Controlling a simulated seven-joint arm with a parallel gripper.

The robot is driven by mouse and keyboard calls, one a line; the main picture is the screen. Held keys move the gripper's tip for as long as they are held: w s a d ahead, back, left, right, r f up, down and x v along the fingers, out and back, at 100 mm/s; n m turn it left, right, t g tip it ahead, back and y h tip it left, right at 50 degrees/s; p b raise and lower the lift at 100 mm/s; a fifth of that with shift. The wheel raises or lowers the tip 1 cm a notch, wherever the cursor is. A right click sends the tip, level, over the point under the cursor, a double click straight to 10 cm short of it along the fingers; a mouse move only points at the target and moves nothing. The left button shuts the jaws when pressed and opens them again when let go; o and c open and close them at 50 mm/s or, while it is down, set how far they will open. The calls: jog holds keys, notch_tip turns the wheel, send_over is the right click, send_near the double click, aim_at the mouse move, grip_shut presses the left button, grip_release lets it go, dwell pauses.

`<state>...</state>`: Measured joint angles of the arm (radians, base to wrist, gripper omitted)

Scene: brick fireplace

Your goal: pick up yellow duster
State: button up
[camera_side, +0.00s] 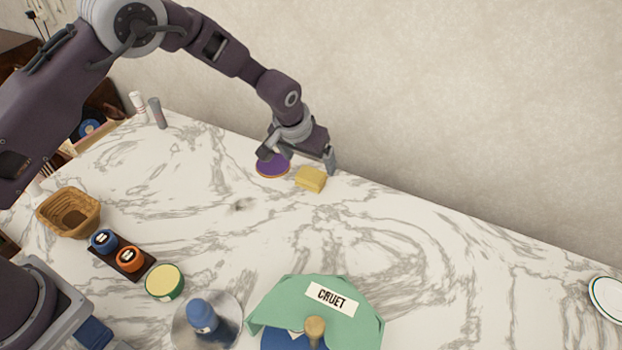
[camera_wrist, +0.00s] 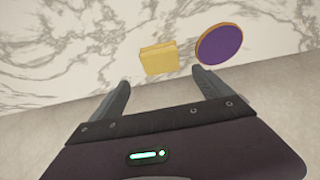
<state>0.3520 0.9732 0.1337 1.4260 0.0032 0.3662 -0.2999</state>
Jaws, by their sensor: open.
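The yellow duster (camera_side: 310,179) is a small folded block lying on the marble top near the wall. It also shows in the wrist view (camera_wrist: 158,58), ahead of the fingers and between their lines. My gripper (camera_side: 298,161) is open and empty, just above and behind the duster on its wall side. In the wrist view my gripper's two fingers (camera_wrist: 160,82) are spread wide, and the duster lies beyond their tips. I see no contact between them.
A purple disc with an orange rim (camera_side: 273,168) lies close left of the duster. A wicker basket (camera_side: 66,214), jars and a green cloth marked CRUET (camera_side: 340,317) stand toward the front. The wall (camera_side: 420,100) rises close behind.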

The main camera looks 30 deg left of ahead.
aim_at(311, 174)
jog(key=x, duration=0.4)
jog(key=s+x, duration=0.1)
jog(key=x, duration=0.2)
jog(key=shift+w+a+f, duration=0.1)
jog(key=shift+a+f, duration=0.05)
jog(key=shift+f, duration=0.15)
jog(key=c, duration=1.5)
notch_tip(311, 174, up, 10)
jog(key=shift+r, duration=0.1)
jog(key=shift+c, duration=0.2)
